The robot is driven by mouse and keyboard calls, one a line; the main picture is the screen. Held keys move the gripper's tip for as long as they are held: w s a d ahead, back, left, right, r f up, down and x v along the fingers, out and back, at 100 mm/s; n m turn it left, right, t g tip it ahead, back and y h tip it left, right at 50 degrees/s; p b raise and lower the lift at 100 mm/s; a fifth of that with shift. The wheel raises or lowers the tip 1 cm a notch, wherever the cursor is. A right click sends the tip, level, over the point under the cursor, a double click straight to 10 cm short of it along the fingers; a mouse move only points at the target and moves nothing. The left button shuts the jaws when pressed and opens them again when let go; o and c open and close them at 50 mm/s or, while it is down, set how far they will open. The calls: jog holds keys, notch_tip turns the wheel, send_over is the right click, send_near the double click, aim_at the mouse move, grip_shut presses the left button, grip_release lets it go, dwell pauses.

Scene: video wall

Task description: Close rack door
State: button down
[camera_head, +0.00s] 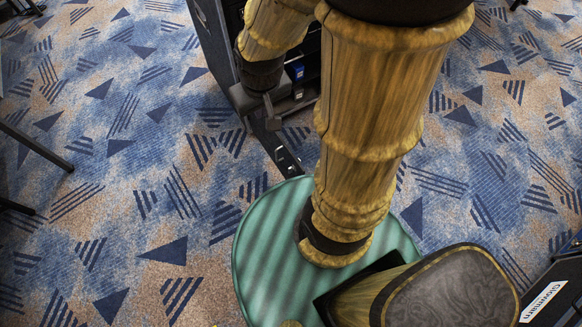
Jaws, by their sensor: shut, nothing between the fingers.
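The dark rack (308,62) stands at the top centre, mostly hidden behind my arm. A dark upright panel (209,35), which looks like the rack door, stands at the left of the rack.
Blue and tan patterned carpet (130,150) lies open to the left. Thin dark legs (35,142) stand at the left edge. A black object with a white label (543,302) is at the lower right. My round green base fills the lower centre.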

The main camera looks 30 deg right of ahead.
jog(key=w+f+n+h+b, duration=0.2)
jog(key=f+n+b, duration=0.4)
jog(key=f+b, duration=0.5)
jog(key=w+f+n+g+h+b, duration=0.1)
jog(key=f+n+h+b, duration=0.3)
jog(key=f+b, duration=0.8)
jog(key=w+f+n+h+b, duration=0.3)
jog(key=f+n+b, duration=0.5)
jog(key=f, duration=1.8)
jog(key=w+b, duration=0.1)
jog(key=b, duration=0.2)
jog(key=shift+d+f+g, duration=0.3)
jog(key=shift+f+g, duration=0.05)
jog(key=shift+g, duration=0.05)
jog(key=b, duration=0.6)
send_near(297, 167)
jog(key=x, duration=0.5)
jog(key=shift+a+f, duration=0.1)
jog(key=shift+f, duration=0.4)
jog(key=shift+w+d+r, duration=0.1)
jog(key=shift+w+d, duration=0.05)
jog(key=shift+d, duration=0.15)
